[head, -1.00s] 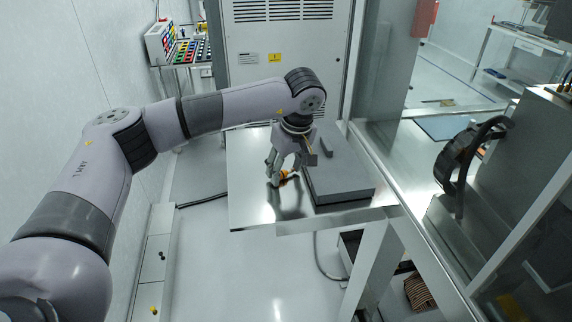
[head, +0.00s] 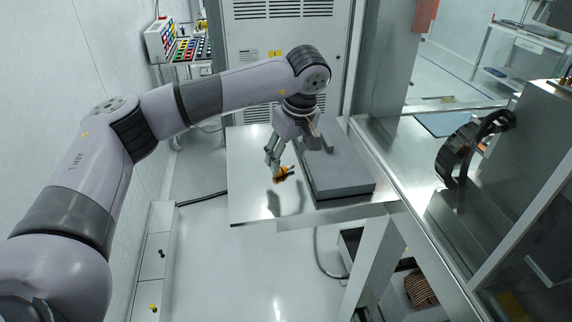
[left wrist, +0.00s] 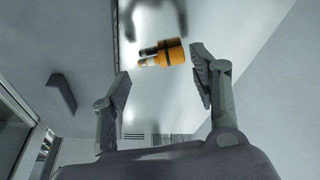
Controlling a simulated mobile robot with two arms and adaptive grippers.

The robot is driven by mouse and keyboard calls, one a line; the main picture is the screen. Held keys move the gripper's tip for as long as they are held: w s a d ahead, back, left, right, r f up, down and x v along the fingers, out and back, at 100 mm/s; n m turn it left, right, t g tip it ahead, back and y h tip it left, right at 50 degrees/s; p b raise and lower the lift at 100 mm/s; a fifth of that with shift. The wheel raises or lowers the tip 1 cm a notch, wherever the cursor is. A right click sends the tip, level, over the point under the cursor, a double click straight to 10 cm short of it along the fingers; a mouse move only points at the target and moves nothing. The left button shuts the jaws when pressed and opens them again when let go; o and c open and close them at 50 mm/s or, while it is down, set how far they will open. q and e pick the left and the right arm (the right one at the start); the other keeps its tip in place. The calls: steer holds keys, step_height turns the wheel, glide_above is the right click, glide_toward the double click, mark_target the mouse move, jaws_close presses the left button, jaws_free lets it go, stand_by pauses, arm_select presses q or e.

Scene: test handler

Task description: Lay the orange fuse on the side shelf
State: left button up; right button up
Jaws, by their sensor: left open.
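The orange fuse (head: 284,174), an orange cylinder with a dark band and metal prongs, appears to lie on its side on the shiny metal side shelf (head: 248,203), left of a grey slab. In the left wrist view the fuse (left wrist: 168,52) shows beyond and between the fingertips, with clear space on both sides. My left gripper (head: 272,163) is open and just above and beside the fuse, its fingers pointing down. The gripper also shows in the left wrist view (left wrist: 160,82). My right gripper is not in view.
The thick grey slab (head: 338,172) with a raised bar takes up the right part of the shelf. A grey cabinet (head: 283,45) stands behind. The front left of the shelf is bare. A rack of coloured parts (head: 190,50) stands at the back left.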

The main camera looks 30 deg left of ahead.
arm_select(q)
steer(key=b+v, duration=0.2)
steer(key=v, duration=0.7)
